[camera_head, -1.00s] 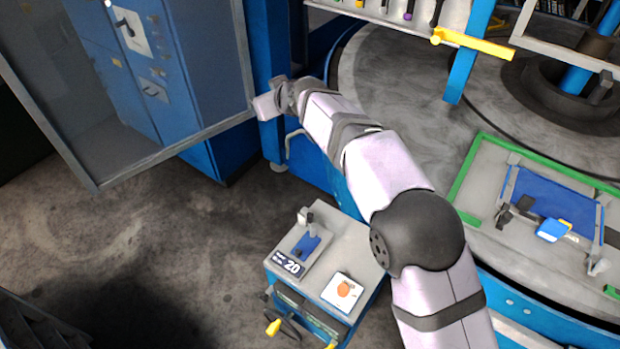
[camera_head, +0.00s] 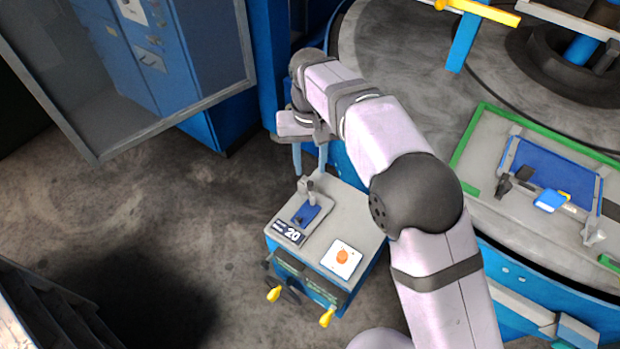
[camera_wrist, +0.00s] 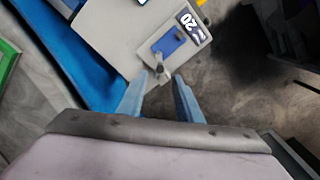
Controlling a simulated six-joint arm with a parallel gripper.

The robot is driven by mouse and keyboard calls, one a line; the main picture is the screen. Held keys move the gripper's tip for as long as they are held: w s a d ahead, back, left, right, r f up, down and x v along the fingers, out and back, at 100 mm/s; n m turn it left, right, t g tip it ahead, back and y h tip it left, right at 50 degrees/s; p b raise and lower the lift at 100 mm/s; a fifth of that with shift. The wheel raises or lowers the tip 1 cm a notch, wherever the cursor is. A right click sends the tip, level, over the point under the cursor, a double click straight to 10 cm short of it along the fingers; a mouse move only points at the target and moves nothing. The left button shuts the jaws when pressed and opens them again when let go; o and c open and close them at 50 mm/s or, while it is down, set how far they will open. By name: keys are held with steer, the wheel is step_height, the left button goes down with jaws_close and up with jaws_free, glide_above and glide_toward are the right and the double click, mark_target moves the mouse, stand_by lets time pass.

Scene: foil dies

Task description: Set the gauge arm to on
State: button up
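A small grey upright lever (camera_head: 304,189), which looks like the gauge arm, stands at the back end of a blue plate (camera_head: 306,214) on a grey cabinet top. A dark label reading 20 (camera_head: 289,232) lies in front of the plate. My gripper (camera_head: 309,172) points down just behind and above the lever, its two pale blue fingers spread and empty. In the wrist view the lever (camera_wrist: 160,68) appears between the open fingertips of my gripper (camera_wrist: 161,76). I cannot tell whether the fingers touch it.
A white square with an orange button (camera_head: 342,258) sits on the same cabinet top. Yellow-ended handles (camera_head: 326,317) stick out of the cabinet's front. A round table with a green-edged tray (camera_head: 470,146) stands to the right. A glass-panelled door (camera_head: 140,105) hangs at the left.

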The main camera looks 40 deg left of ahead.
mark_target(310, 183)
steer(key=shift+f+p, duration=1.45)
steer(key=shift+f, duration=2.05)
jaws_close()
